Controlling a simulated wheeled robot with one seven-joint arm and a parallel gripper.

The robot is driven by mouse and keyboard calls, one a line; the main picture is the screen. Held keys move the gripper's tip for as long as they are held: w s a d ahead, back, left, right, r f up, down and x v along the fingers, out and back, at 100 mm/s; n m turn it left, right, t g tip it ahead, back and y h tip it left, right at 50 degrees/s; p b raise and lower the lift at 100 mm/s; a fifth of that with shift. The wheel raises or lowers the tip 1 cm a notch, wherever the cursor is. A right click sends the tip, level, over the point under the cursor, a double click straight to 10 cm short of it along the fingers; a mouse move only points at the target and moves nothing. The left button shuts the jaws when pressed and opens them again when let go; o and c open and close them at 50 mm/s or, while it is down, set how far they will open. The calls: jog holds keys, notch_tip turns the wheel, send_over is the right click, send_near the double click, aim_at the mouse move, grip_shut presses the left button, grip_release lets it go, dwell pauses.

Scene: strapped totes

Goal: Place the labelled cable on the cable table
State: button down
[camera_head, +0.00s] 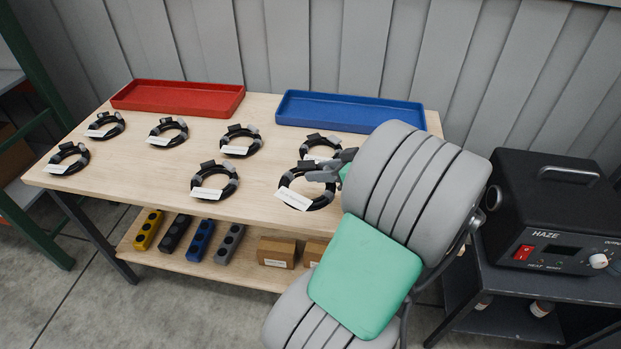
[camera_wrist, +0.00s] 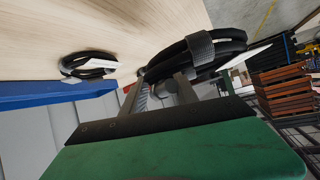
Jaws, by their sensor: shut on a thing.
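A coiled black cable with a white label (camera_head: 291,198) is held by my gripper (camera_head: 332,170) at the right part of the wooden table (camera_head: 120,185). It also shows in the wrist view (camera_wrist: 215,47), large, with a grey strap wrap and its white label at the right. My gripper (camera_wrist: 180,92) is shut on the coil's near side. I cannot tell whether the coil touches the tabletop or hangs just above it. Several other labelled black coils lie on the table, one (camera_head: 213,192) left of the held cable and one (camera_head: 320,140) just behind it.
A red tray (camera_head: 178,96) and a blue tray (camera_head: 350,112) stand along the table's back edge. A lower shelf holds power strips (camera_head: 200,240) and cartons (camera_head: 277,251). A black haze machine (camera_head: 550,200) stands on a dark cart to the right. My arm covers the table's right end.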

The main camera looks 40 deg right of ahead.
jog(key=w+d+f, duration=0.1)
jog(key=f, duration=0.1)
jog(key=w+d+f, duration=0.1)
jog(key=w+f, duration=0.1)
jog(key=w+d+f, duration=0.1)
jog(key=w+f, duration=0.1)
jog(key=shift+d+f, duration=0.2)
jog(key=shift+f, duration=0.05)
notch_tip(320, 180, down, 3)
jog(key=shift+s+r, duration=0.1)
jog(key=c, duration=0.9)
grip_release()
